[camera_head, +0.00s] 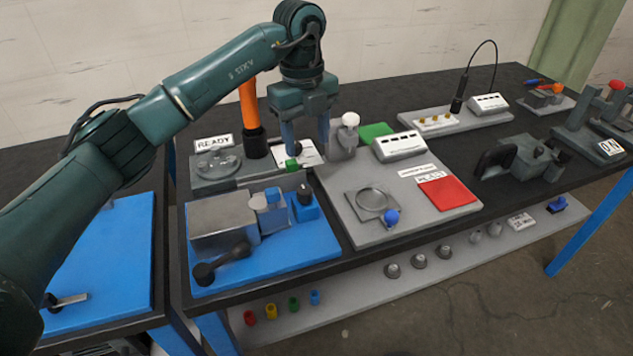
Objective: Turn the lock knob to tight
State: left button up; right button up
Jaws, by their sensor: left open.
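My left gripper (306,146) comes down from above with its two fingers apart, one on each side of a small dark knob (296,149). The knob sits in front of a white card (311,155); it looks like the lock knob, but its label and pointing direction are too small to read. The fingertips are close to the knob's height; I cannot tell whether they touch it. My right gripper is not in view.
A blue plate (300,250) with a grey vise-like block is in front. A grey board with a red pad (447,194) lies to the right.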

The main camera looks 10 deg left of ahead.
aim_at(304, 189)
pick_arm(q)
jog(key=f, duration=0.4)
jog(key=f+p, duration=0.1)
jog(key=f, duration=0.2)
jog(key=a+f+p, duration=0.1)
jog(key=f, duration=0.3)
jog(key=shift+w+f, duration=0.15)
jog(key=shift+f, duration=0.6)
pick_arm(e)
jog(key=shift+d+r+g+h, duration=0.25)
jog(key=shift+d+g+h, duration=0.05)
pick_arm(q)
jog(key=c, duration=1)
jog(key=shift+o, duration=0.2)
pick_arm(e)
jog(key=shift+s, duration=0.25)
